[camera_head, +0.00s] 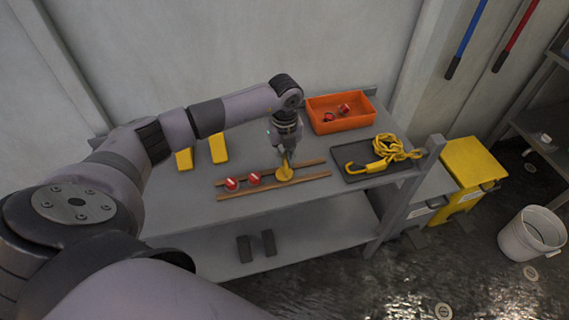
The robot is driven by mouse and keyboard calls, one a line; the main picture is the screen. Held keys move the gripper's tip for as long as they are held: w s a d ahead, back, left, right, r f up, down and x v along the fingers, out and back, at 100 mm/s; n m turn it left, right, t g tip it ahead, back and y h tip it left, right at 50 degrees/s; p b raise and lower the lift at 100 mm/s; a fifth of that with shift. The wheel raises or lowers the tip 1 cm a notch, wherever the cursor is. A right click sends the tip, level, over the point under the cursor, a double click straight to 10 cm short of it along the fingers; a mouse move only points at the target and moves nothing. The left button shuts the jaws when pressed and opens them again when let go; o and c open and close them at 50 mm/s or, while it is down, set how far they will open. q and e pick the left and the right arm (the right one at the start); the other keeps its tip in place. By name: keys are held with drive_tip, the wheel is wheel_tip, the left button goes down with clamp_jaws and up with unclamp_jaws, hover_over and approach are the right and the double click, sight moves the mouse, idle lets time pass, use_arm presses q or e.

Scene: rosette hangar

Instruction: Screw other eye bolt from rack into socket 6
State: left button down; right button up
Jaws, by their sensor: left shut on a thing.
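A rack of two wooden rails (316,179) lies on the grey workbench (190,213). Two red round pieces with pale marks, one on the left (232,184) and one on the right (254,178), sit between the rails. A yellow round piece, seemingly an eye bolt (285,175), is at the rails beside them. My left gripper (286,160) points down from above and is shut on this yellow piece, which is still at rack height. Its lower part is hidden. My right gripper is not in view. No socket can be identified as number 6.
An orange bin (341,124) with red pieces stands at the back right. A dark tray (348,176) holds a yellow strap with a hook (388,150). Yellow blocks (218,148) lie behind my arm. A yellow bin (473,162), white bucket (531,234) and round floor fittings (443,311) are right.

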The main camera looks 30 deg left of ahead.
use_arm(q)
drive_tip(key=shift+r, duration=0.1)
drive_tip(key=shift+r+p, duration=1.05)
drive_tip(key=shift+r, duration=0.3)
